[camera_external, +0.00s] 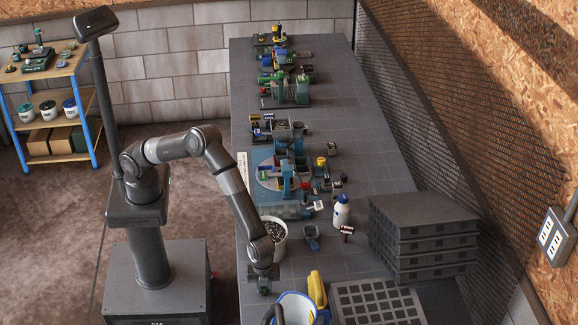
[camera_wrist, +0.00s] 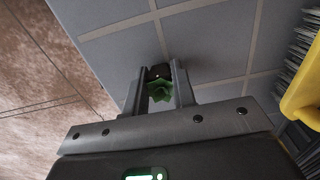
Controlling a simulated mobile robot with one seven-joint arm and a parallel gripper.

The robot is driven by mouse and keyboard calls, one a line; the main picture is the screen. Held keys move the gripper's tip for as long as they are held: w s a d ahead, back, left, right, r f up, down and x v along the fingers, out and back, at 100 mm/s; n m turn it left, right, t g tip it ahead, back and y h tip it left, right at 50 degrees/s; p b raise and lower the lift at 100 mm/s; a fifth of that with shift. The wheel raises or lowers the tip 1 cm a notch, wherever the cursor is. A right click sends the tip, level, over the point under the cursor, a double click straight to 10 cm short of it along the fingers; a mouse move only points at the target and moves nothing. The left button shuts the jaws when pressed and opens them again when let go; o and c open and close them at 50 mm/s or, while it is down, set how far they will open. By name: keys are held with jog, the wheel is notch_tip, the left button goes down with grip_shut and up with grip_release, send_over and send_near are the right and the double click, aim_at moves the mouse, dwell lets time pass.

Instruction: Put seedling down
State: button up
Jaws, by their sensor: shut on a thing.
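The seedling (camera_wrist: 160,92) shows in the wrist view as a small green leafy plant, with a dark soil plug (camera_wrist: 158,72) at its far end. My gripper (camera_wrist: 158,88) is shut on it, one finger on each side. In the external view my gripper (camera_external: 265,290) is at the near left part of the grey workbench (camera_external: 345,130), just in front of the white bucket of dark, speckled material (camera_external: 267,243). The seedling is too small there to make out clearly. I cannot tell whether it touches the bench top.
A blue-rimmed bucket (camera_external: 296,308) and a yellow object (camera_external: 317,288) stand close at the right. Farther right are a tray with square cells (camera_external: 378,302) and stacked dark trays (camera_external: 422,235). A white bottle (camera_external: 341,212) stands behind. The bench's left edge is near my gripper.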

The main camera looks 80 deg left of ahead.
jog(key=shift+f, duration=0.15)
jog(key=o, duration=1)
jog(key=shift+c, duration=0.2)
notch_tip(320, 180, up, 12)
jog(key=shift+r, duration=0.2)
